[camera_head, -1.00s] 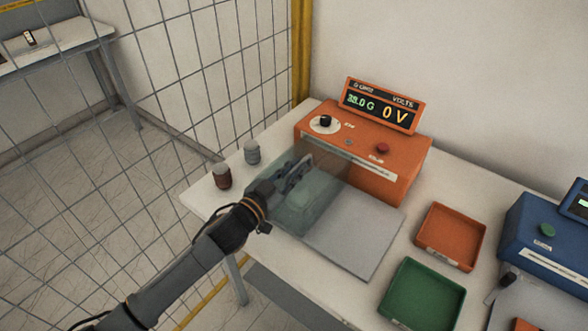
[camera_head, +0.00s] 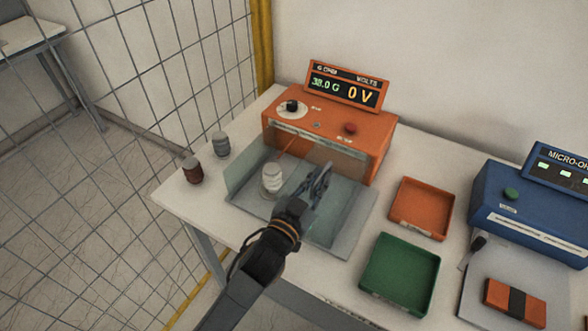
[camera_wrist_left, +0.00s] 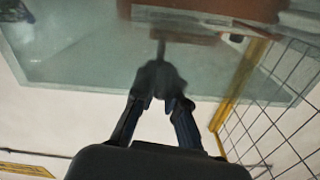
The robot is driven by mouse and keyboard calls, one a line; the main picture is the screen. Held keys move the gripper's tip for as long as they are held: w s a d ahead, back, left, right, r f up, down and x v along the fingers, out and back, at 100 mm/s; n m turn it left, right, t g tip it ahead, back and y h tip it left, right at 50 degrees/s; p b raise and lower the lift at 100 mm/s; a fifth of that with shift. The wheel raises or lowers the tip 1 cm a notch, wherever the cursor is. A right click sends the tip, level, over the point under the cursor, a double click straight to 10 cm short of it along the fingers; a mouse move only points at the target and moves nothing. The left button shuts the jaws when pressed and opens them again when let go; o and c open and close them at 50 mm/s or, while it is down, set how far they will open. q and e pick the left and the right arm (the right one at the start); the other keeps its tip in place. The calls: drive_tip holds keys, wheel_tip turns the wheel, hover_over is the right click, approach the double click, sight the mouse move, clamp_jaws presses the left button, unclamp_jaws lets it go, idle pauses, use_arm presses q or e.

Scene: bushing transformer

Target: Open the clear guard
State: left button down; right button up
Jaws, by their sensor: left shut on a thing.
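The clear guard (camera_head: 345,205) is a see-through, greenish panel box in front of the orange test unit (camera_head: 350,138). Its left side pane (camera_head: 243,172) stands upright on the grey base plate (camera_head: 243,206). A pale bushing (camera_head: 271,180) shows uncovered on the plate, left of my left gripper. My left gripper (camera_head: 319,184) is at the guard's front panel, shut on what looks like its dark handle. In the left wrist view the fingers (camera_wrist_left: 160,80) close on a thin dark bar against the clear pane (camera_wrist_left: 90,55). My right gripper is not in view.
A brown bushing (camera_head: 192,171) and a grey bushing (camera_head: 221,145) stand at the table's left. An orange tray (camera_head: 421,208) and a green tray (camera_head: 400,275) lie to the right, near a blue unit (camera_head: 525,205). A wire fence (camera_head: 150,80) is at left.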

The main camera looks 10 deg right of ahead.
use_arm(q)
drive_tip(key=shift+s+d, duration=0.75)
drive_tip(key=shift+d, duration=0.3)
drive_tip(key=c, duration=1.4)
unclamp_jaws()
drive_tip(key=shift+s+a, duration=0.15)
drive_tip(key=shift+a, duration=0.05)
drive_tip(key=v, duration=1.1)
drive_tip(key=shift+s+a, duration=0.15)
drive_tip(key=shift+s, duration=0.1)
